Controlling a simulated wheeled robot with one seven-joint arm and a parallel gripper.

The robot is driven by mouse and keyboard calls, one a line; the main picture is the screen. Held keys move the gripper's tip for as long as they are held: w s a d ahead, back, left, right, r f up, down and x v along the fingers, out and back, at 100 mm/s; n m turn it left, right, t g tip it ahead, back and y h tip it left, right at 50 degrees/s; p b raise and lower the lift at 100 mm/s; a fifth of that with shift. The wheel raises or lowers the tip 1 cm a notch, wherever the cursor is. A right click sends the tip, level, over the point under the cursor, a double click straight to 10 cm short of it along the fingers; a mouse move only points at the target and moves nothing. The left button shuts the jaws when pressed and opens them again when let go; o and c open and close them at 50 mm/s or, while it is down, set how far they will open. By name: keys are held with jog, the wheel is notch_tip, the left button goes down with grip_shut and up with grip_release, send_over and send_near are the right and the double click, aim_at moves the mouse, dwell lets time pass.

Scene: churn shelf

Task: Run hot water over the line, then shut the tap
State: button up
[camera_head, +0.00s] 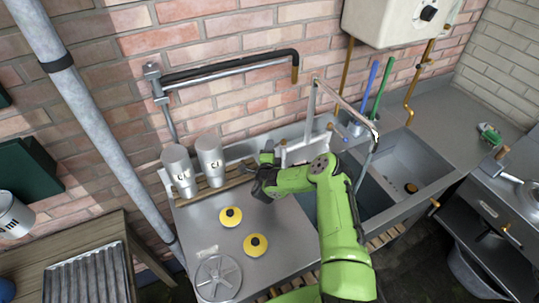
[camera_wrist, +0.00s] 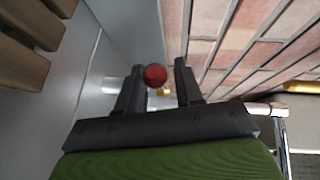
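My gripper (camera_head: 266,166) is over the left end of the sink unit, close to the brick wall and right of the two metal cans. In the wrist view its two dark fingers (camera_wrist: 159,84) are apart. A round red knob (camera_wrist: 155,75) shows between the fingertips, nearer the left one; I cannot tell whether either finger touches it. The tall metal tap pipe (camera_head: 343,103) arches over the sink (camera_head: 413,158), right of my gripper. No running water can be made out. My arm hides part of the sink. I cannot tell which part is the line.
Two metal cans (camera_head: 179,170) (camera_head: 210,160) stand on a wooden slat rack. Two yellow discs (camera_head: 231,217) (camera_head: 255,245) lie on the metal drainer. Blue (camera_head: 371,78) and green (camera_head: 384,86) handles stand behind the sink. A white heater (camera_head: 395,20) hangs above.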

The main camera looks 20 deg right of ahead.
jog(key=p+v, duration=0.1)
jog(key=v, duration=1.4)
jog(key=shift+s+a, duration=0.15)
jog(key=shift+s, duration=0.05)
dwell(6.3)
